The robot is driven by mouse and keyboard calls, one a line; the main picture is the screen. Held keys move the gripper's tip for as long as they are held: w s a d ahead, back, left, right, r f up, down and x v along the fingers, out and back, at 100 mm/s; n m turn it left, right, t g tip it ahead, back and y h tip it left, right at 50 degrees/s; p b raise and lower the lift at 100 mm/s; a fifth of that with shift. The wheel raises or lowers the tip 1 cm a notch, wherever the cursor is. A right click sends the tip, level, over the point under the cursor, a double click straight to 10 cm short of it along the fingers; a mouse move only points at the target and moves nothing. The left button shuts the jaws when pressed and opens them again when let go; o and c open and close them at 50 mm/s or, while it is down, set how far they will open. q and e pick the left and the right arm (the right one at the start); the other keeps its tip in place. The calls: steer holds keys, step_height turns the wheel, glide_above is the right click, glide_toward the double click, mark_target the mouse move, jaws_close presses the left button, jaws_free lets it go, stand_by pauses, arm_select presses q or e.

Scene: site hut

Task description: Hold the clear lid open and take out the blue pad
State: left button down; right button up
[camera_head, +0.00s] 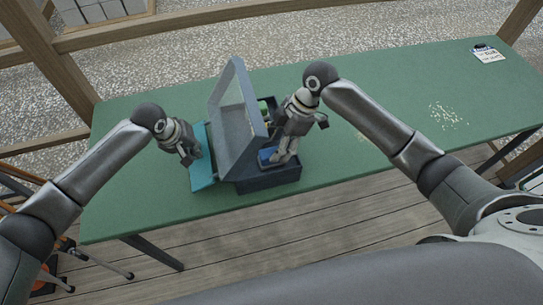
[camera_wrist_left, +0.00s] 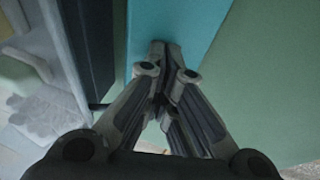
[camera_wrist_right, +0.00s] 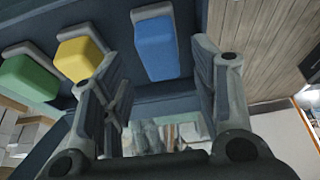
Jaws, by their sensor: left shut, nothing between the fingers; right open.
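The box (camera_head: 270,184) is dark and stands on the green table. Its clear lid (camera_head: 238,112), in a grey frame, stands raised on the left side. The blue pad (camera_head: 266,154) lies in the box; in the right wrist view the blue pad (camera_wrist_right: 155,48) shows between my fingers. My right gripper (camera_head: 280,158) is open and points down into the box, around or just above the pad; contact cannot be told. My left gripper (camera_head: 188,160) is shut and empty, outside the raised lid, over a teal strip (camera_head: 203,173). The left wrist view shows its closed tips (camera_wrist_left: 165,48) above the teal.
A yellow pad (camera_wrist_right: 80,58) and a green pad (camera_wrist_right: 27,78) sit in the box beside the blue one. A badge-like card (camera_head: 488,54) and pale crumbs (camera_head: 447,116) lie on the right of the table (camera_head: 390,85). The table's right half is mostly clear.

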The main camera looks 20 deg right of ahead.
mark_target(272, 152)
steer(key=shift+x, duration=2.25)
steer(key=shift+c, duration=0.2)
steer(key=c, duration=0.8)
steer(key=shift+r, duration=4.5)
steer(key=s+d, duration=0.8)
steer(key=s, duration=0.1)
steer(key=s+d, duration=0.4)
steer(key=s, duration=0.1)
arm_select(q)
steer(key=shift+r, duration=0.1)
arm_select(e)
steer(key=shift+r, duration=0.1)
